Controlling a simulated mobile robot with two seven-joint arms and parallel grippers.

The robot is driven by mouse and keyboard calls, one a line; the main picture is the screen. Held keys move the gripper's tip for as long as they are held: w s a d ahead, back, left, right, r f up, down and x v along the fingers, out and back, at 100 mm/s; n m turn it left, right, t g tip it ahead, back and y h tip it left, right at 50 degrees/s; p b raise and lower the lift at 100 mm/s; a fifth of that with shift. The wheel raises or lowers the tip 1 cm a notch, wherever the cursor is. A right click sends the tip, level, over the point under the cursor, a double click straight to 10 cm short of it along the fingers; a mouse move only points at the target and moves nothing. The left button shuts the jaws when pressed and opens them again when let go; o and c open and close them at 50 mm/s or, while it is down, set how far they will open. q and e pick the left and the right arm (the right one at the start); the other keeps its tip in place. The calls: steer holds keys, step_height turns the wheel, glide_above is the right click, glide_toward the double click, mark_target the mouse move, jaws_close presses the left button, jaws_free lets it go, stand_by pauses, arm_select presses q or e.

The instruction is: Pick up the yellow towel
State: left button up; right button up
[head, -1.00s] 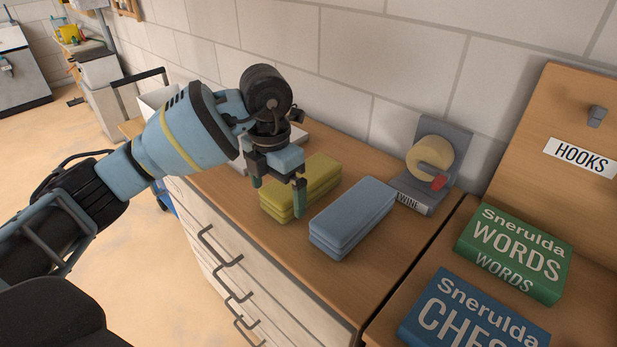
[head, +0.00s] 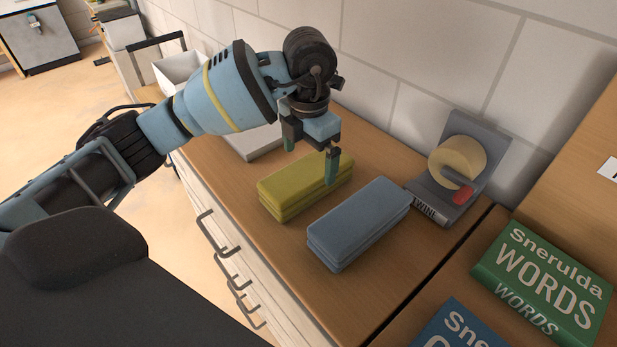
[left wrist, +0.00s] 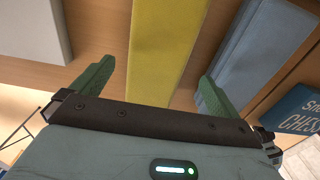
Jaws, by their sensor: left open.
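The yellow towel (head: 293,193) lies folded on the wooden top of the drawer cabinet, left of a folded blue towel (head: 358,222). My left gripper (head: 311,164) is open above the yellow towel, its fingers pointing down. In the left wrist view the yellow towel (left wrist: 165,45) runs between the two open green fingers (left wrist: 155,88), with nothing held. The blue towel (left wrist: 262,50) lies to the right there, partly behind the right finger. The exact height of the fingers over the towel is hard to tell. My right gripper is not in view.
A grey twine holder (head: 455,170) stands by the wall behind the blue towel. A green Words box (head: 545,280) and a blue box (head: 460,328) lie at the right. A pale flat object (head: 250,143) lies left of the yellow towel. Bare wood shows in front of the towels (head: 330,295).

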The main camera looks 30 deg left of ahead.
mark_target(308, 169)
arm_select(q)
steer(key=shift+w+a+f, duration=0.1)
steer(key=shift+f, duration=1.5)
steer(key=shift+a+f, duration=0.1)
steer(key=shift+f, duration=1.45)
steer(key=c, duration=1.1)
